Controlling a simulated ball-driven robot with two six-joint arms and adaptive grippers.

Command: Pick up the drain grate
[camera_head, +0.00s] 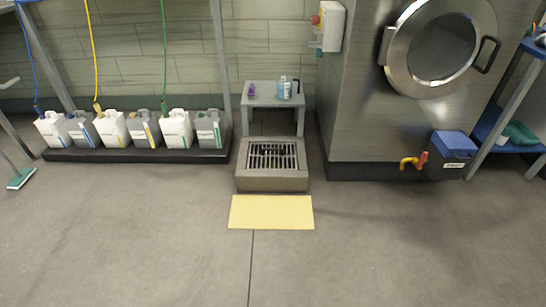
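The drain grate (273,156) is a dark slotted metal grate. It lies in the top of a low grey-brown block (272,184) on the floor, in the middle of the camera_head view. A small grey table stands right behind it, and its legs come close to the grate's far edge. Nothing lies on the grate. Neither of my grippers shows in this view.
A yellow mat (271,212) lies in front of the block. Several jugs (111,130) stand on a dark tray (135,156) at left. The small table (272,96) holds bottles. A large steel machine (378,110) stands at right. The front floor is clear.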

